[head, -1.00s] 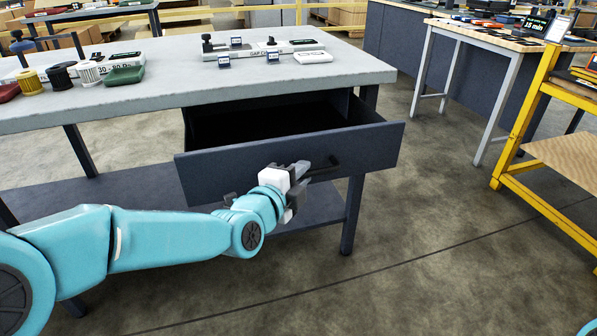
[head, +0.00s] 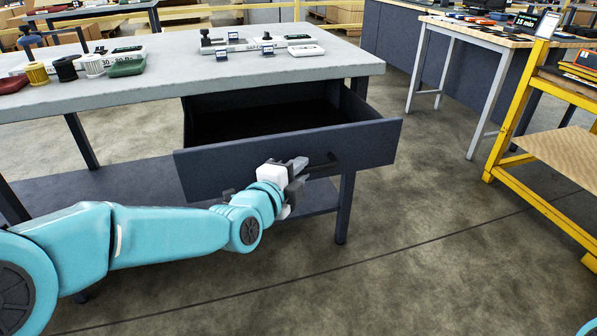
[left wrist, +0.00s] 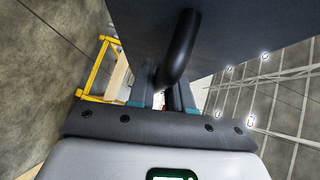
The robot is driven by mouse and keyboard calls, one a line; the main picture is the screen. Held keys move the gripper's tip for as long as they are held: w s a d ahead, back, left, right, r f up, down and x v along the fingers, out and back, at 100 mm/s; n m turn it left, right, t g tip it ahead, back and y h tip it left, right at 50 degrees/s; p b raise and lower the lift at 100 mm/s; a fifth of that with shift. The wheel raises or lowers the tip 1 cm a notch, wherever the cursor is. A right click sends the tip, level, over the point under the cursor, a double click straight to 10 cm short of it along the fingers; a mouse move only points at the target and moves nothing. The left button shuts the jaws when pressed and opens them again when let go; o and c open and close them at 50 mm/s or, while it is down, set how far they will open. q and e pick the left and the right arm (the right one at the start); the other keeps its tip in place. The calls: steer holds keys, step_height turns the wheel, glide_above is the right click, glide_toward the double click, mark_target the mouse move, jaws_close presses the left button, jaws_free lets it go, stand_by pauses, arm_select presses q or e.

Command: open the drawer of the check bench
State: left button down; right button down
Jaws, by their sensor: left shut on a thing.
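The check bench (head: 240,83) has a grey top and a dark drawer (head: 235,164) under it. The drawer stands well out from the bench, and its dark inside shows empty where I can see it. A black bar handle (head: 322,170) runs along the drawer front. My left gripper (head: 298,172) is shut on the handle near its left end. In the left wrist view the handle (left wrist: 180,50) runs down between the fingers, close to the drawer front (left wrist: 130,25). My right gripper is not in view.
Spools, a green case (head: 127,66) and small gauges (head: 222,56) lie on the bench top. A yellow trolley (head: 520,110) stands at the right, with a wooden-topped table (head: 470,28) behind it. The floor between bench and trolley is clear.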

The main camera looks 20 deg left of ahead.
arm_select(q)
steer(key=c, duration=1.4)
jaws_free()
steer(key=shift+w, duration=0.1)
steer(key=p+v, duration=0.1)
steer(key=v, duration=1.5)
steer(key=shift+a, duration=0.1)
